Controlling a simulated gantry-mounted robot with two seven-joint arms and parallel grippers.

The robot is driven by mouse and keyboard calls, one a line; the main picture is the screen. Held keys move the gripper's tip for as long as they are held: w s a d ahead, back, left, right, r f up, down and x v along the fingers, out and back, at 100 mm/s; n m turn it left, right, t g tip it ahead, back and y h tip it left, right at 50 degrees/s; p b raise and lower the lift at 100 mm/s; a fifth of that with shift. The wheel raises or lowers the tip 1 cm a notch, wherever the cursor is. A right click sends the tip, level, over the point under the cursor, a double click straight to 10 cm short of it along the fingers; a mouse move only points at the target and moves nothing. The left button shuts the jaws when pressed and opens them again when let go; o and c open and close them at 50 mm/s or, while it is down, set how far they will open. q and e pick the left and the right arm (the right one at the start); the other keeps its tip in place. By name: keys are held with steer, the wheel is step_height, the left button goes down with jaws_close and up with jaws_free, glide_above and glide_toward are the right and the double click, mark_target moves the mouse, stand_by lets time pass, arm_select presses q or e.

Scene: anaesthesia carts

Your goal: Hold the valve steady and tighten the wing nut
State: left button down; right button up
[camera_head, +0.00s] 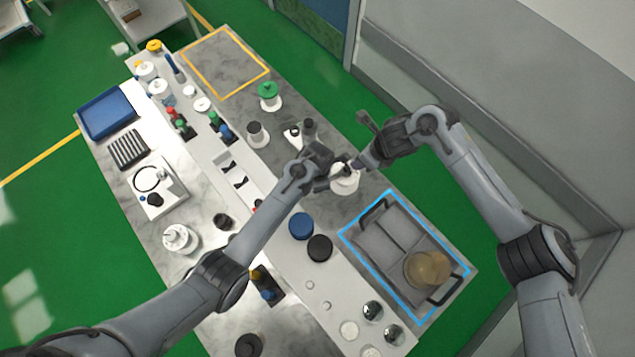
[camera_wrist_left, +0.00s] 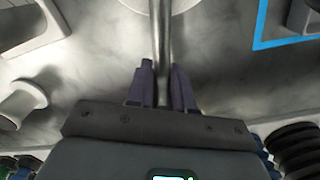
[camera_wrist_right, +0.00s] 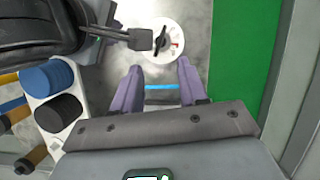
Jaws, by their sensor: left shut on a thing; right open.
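A white round dial with red marks (camera_wrist_right: 172,47) lies near the top middle of the right wrist view; the head view shows a white disc (camera_head: 345,180) below my grippers. A metal rod (camera_wrist_left: 161,35) runs between the fingers of my left gripper (camera_wrist_left: 162,85), which is shut on it. In the right wrist view the rod ends in a dark block (camera_wrist_right: 140,39) over the dial's left edge. I cannot make out the wing nut for certain. My right gripper (camera_wrist_right: 160,85) is open and empty, with the dial beyond its fingertips. In the head view it hovers right of the left gripper (camera_head: 329,170).
A grey tray (camera_head: 378,245) with a tan round object (camera_head: 427,268) sits in a blue outline at the bench's right. Blue (camera_head: 301,226) and black (camera_head: 320,247) round pieces stand nearby. A green-topped part (camera_head: 268,92) stands behind. A yellow-outlined area (camera_head: 225,62) is empty.

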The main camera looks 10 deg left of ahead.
steer(key=shift+c, duration=0.9)
steer(key=w+d+r+m+t+y, duration=0.15)
steer(key=w+d+r+t, duration=0.25)
steer(key=w+r+t, duration=0.55)
steer(key=m+y, duration=0.2)
steer(key=m, duration=0.2)
glide_toward(348, 166)
steer(key=x, duration=1)
steer(key=shift+w, duration=0.15)
jaws_close()
